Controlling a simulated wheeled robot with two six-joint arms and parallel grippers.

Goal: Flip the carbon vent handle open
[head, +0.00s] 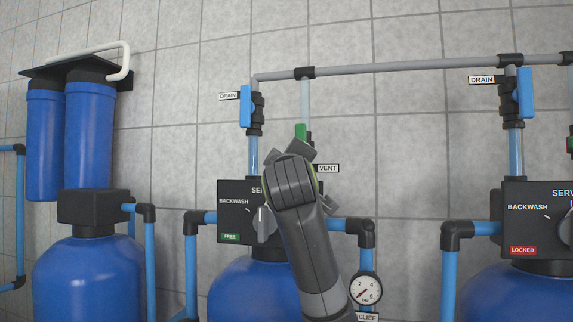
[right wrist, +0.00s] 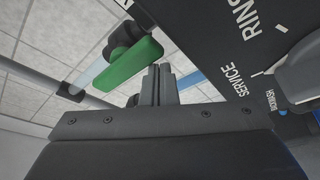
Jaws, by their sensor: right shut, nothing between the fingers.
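The green vent handle (head: 300,131) shows its upper end above my right gripper in the head view, at the clear vent pipe (head: 305,98) and near the VENT label (head: 328,168). The rest of the handle and its valve are hidden behind my gripper there. In the right wrist view the green handle (right wrist: 132,64) lies roughly along the pipe, beside a black valve body (right wrist: 126,37). My right gripper (right wrist: 158,82) has its fingers shut and empty, close to the handle's right side in that view. I cannot tell whether they touch. My left gripper is not in view.
A black control head (head: 233,188) with a grey knob (head: 263,226) sits just behind my right arm. A blue drain handle (head: 246,106) is up and left. A pressure gauge (head: 365,289) is low right. A grey pipe (head: 400,68) runs across the top.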

